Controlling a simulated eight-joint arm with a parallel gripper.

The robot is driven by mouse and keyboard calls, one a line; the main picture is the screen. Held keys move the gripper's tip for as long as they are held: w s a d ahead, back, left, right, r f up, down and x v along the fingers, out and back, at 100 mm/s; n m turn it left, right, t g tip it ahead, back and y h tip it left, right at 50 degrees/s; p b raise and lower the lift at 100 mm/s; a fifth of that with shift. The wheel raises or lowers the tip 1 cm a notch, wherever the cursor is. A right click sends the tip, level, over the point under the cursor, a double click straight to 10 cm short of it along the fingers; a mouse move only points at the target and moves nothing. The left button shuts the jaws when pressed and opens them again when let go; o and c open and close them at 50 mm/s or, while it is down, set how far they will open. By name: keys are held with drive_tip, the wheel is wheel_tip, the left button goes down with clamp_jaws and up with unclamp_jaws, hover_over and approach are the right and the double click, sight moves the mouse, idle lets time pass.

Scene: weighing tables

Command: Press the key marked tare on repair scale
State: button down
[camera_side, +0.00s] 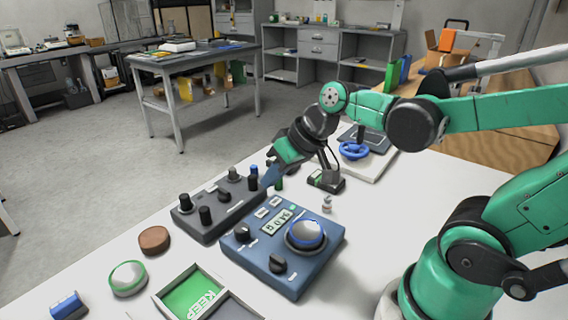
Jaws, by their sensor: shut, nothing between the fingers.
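A blue box-shaped device (318,262) stands on the white table, with a small lit display (275,222), a round silver dome or pan, dark knobs and small pale keys (262,212) near the display. It looks like the scale, but the key markings are too small to read, so I cannot tell which is tare. My gripper (267,181) points down and left, shut and empty, above the back edge of the blue device. Its tips appear apart from the keys, though the exact height is unclear.
A dark grey box with black knobs (213,216) stands left of the device. A small vial (327,203) and a pale unit with a blue wheel (354,150) stand behind right.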

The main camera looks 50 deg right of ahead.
sight(266, 213)
drive_tip(key=shift+w+d+r+m+t+y, duration=0.15)
drive_tip(key=shift+w+d+y, duration=0.35)
drive_tip(key=shift+w, duration=0.25)
drive_tip(key=shift+w+d+f+m+t+y, duration=0.1)
drive_tip(key=shift+w+d+y, duration=0.3)
drive_tip(key=shift+w+y, duration=0.3)
drive_tip(key=shift+w+d+r+m+t+y, duration=0.15)
drive_tip(key=shift+w+d+y, duration=0.35)
drive_tip(key=shift+w, duration=0.25)
drive_tip(key=shift+f, duration=4.45)
drive_tip(key=shift+f, duration=0.1)
drive_tip(key=shift+f, duration=0.3)
drive_tip(key=shift+r, duration=0.4)
